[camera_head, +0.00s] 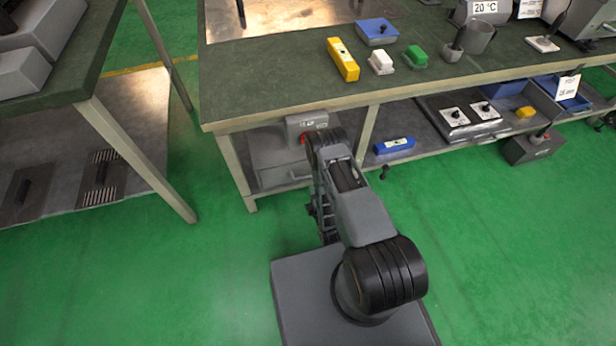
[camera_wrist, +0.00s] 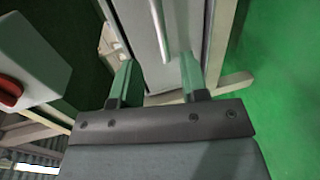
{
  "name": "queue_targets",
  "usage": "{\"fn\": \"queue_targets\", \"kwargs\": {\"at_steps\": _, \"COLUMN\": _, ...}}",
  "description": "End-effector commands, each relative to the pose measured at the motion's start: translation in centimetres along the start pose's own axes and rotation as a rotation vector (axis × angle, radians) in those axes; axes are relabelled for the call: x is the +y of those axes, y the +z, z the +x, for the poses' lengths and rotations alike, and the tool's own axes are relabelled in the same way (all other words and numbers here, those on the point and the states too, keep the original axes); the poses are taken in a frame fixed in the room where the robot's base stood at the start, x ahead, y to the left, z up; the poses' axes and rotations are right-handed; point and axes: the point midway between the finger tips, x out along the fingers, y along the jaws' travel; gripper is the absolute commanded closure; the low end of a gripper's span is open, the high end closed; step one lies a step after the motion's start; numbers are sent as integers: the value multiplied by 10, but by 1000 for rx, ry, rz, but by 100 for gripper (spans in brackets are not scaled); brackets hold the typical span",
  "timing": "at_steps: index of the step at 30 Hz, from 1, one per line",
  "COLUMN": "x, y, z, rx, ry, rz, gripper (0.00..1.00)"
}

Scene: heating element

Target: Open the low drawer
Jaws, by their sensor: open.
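The low drawer (camera_head: 270,160) is a grey metal front under the left end of the green-topped bench. It looks closed. In the wrist view the drawer front (camera_wrist: 138,35) lies ahead of my gripper, with a thin silver bar handle (camera_wrist: 157,28) standing on it. My gripper (camera_wrist: 157,78) is open, its two fingers apart with nothing between them. The handle's end lies just beyond the fingertips, roughly in line with the gap; I cannot tell any contact. In the head view my arm hides the gripper and part of the drawer.
A grey box (camera_head: 306,122) with a red button sits above the drawer; in the wrist view it is close on the left (camera_wrist: 28,62). A bench leg (camera_head: 237,172) stands left of the drawer. A blue block (camera_head: 394,145) lies on the shelf to the right.

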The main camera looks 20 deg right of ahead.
Motion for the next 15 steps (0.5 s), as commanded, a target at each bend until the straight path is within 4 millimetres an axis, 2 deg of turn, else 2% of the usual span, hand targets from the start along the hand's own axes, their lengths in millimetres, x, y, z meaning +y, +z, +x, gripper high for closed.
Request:
{"fn": "queue_targets", "kwargs": {"at_steps": 1, "x": -2, "y": 0, "z": 12, "rx": 1, "ry": 5, "rz": 0, "gripper": 59}}
{"fn": "queue_targets", "kwargs": {"at_steps": 6, "x": -2, "y": 0, "z": 45, "rx": -1, "ry": 5, "rz": 1, "gripper": 59}}
{"fn": "queue_targets", "kwargs": {"at_steps": 15, "x": -1, "y": 2, "z": 83, "rx": -3, "ry": 1, "rz": 1, "gripper": 59}}
